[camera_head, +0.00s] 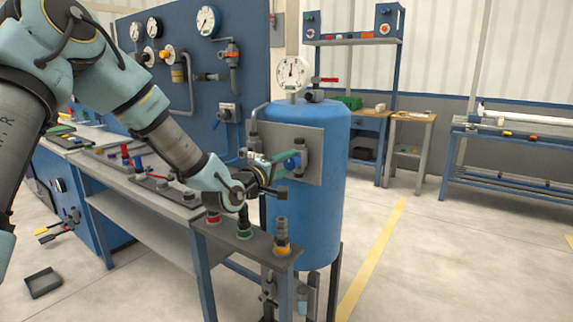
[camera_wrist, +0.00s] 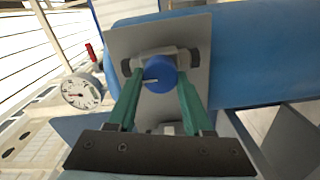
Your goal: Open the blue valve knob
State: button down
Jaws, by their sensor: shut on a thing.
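The blue valve knob (camera_wrist: 160,75) sits on a grey fitting in front of a grey plate (camera_wrist: 201,40) on the blue tank (camera_head: 303,210). It has a white line on its face, lying roughly level in the wrist view. My gripper (camera_head: 286,159) reaches the knob from the left in the head view. In the wrist view its two green fingers stand on either side of the knob, shut on it. In the head view the knob (camera_head: 291,163) is partly hidden by the fingers.
A round gauge (camera_head: 292,73) and a red-handled valve (camera_head: 327,80) top the tank. Below my gripper, a bench end (camera_head: 245,240) carries red, green and yellow-based fittings. A blue gauge panel (camera_head: 255,50) stands behind my arm. The floor right of the tank is open.

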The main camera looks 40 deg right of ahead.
jog(key=shift+c, duration=1.5)
grip_release()
jog(key=b+v, duration=0.2)
jog(key=v, duration=0.9)
